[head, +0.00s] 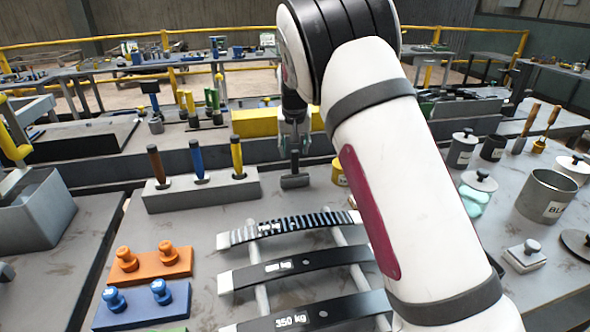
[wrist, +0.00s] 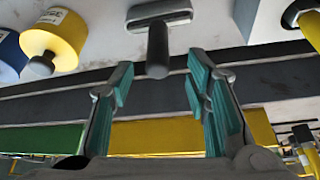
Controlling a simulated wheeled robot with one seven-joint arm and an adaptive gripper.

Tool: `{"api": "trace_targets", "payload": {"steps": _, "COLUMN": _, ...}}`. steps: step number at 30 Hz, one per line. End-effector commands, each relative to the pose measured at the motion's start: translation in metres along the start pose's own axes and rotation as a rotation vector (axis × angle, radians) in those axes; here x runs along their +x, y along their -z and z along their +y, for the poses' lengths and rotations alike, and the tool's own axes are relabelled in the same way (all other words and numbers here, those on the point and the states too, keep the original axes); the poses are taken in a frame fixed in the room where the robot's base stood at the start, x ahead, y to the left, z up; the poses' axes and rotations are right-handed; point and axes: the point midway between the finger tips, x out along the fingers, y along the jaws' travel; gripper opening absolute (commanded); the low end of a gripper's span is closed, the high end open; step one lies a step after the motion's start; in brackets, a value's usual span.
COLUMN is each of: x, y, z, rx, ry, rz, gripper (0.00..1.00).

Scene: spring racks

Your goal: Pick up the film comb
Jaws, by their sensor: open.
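A dark T-shaped tool with a flat bar-like head (head: 294,181) and a round handle stands on the grey bench; I take it to be the film comb, though no label shows. In the wrist view the film comb (wrist: 158,45) has its handle end pointing toward my gripper, roughly centred between the fingers. My gripper (head: 293,140) is above the comb in the head view. In the wrist view my gripper (wrist: 160,82) is open, its teal pads apart on either side of the handle end, with visible gaps.
A grey block (head: 202,190) with brown, blue and yellow-handled tools stands left of the comb. A yellow box (head: 255,122) lies behind. Curved springs marked in kg (head: 295,265) lie in front. Tins and a pot (head: 546,194) stand at right.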

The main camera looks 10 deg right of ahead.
Motion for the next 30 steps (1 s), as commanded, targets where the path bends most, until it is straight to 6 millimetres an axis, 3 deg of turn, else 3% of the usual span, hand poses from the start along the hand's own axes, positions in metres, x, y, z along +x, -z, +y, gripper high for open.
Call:
{"api": "trace_targets", "payload": {"steps": 7, "x": 0.035, "y": -0.001, "z": 0.003, "rx": 0.001, "ry": -0.001, "rz": 0.000, "gripper": 0.44}}
{"api": "trace_targets", "payload": {"steps": 17, "x": 0.041, "y": -0.001, "z": 0.002, "rx": 0.001, "ry": 0.000, "rz": 0.001, "gripper": 0.44}}
{"api": "trace_targets", "payload": {"steps": 23, "x": 0.041, "y": -0.001, "z": 0.002, "rx": 0.001, "ry": 0.000, "rz": 0.000, "gripper": 0.00}}
{"api": "trace_targets", "payload": {"steps": 30, "x": 0.040, "y": -0.001, "z": 0.002, "rx": 0.001, "ry": 0.000, "rz": 0.001, "gripper": 0.00}}
